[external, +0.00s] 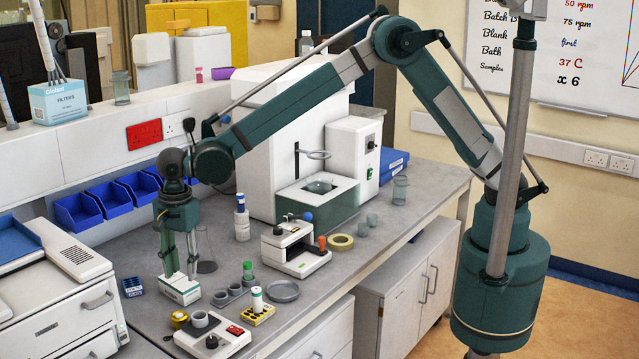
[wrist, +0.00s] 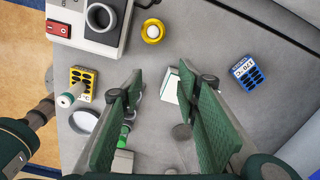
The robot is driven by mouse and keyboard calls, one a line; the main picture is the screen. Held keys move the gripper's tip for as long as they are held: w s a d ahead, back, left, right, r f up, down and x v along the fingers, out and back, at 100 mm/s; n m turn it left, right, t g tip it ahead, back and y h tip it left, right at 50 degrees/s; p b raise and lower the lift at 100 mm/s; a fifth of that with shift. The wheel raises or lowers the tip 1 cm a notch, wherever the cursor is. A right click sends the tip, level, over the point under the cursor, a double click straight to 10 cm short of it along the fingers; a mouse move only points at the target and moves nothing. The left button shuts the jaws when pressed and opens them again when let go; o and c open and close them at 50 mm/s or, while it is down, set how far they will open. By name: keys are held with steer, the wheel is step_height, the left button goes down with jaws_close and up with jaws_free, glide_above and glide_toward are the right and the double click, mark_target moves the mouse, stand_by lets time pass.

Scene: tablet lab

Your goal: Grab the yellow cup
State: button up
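The yellow cup (external: 179,319) is small and round and stands on the grey bench, close to the left side of a white device with a red switch. In the wrist view the yellow cup (wrist: 153,31) shows from above with a pale centre, beyond my fingertips and apart from them. My gripper (external: 181,274) points down above or beside a small white and green box (external: 181,291). In the wrist view my gripper (wrist: 160,72) has its green fingers spread wide. Part of the white box (wrist: 171,87) shows between them; I cannot tell whether they touch it.
The white device (external: 213,337) carries a grey cup-like part. A yellow rack (external: 259,315), a blue rack (external: 132,287), a grey dish (external: 285,291) and a green-capped vial (external: 248,270) stand nearby. A white printer-like machine (external: 55,290) is at left. Bare bench surrounds the cup's far side.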

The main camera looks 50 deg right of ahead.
steer(key=m, duration=0.1)
glide_above(179, 317)
steer(key=s, duration=0.1)
steer(key=f, duration=0.4)
steer(key=shift+a+f, duration=0.2)
steer(key=shift+f, duration=0.1)
steer(key=shift+f, duration=1.25)
steer(key=shift+f, duration=0.15)
steer(key=shift+a+f+p, duration=0.1)
steer(key=shift+f+p, duration=0.2)
steer(key=shift+f, duration=2.15)
steer(key=shift+c, duration=0.6)
steer(key=c, duration=0.5)
